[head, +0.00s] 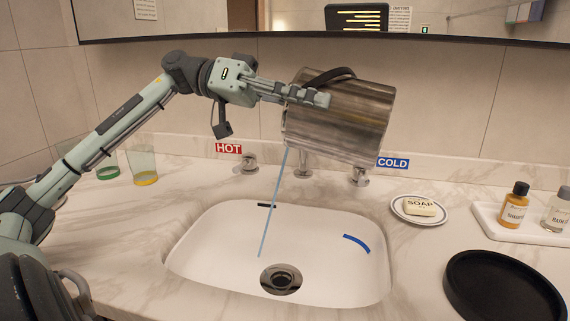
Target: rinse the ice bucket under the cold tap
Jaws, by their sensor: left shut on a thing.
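The metal ice bucket (345,118) is tipped on its side in the air above the back of the sink (210,250), its open end toward the left. My left gripper (318,98) is shut on it near its dark handle (328,76). A thin bluish stream (273,205) slants from the bucket's lower left edge into the basin. The spout (303,165) shows below the bucket, its upper part hidden. The cold tap (360,177) is at the right under a blue COLD sign (393,162). The bucket's inside is hidden. My right gripper is not in view.
The hot tap (247,164) is left of the spout. Glasses (143,163) stand at the left. Soap on a dish (420,208), a tray with bottles (500,230) and a round black tray (500,290) are at the right. A blue strip (356,244) lies in the basin.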

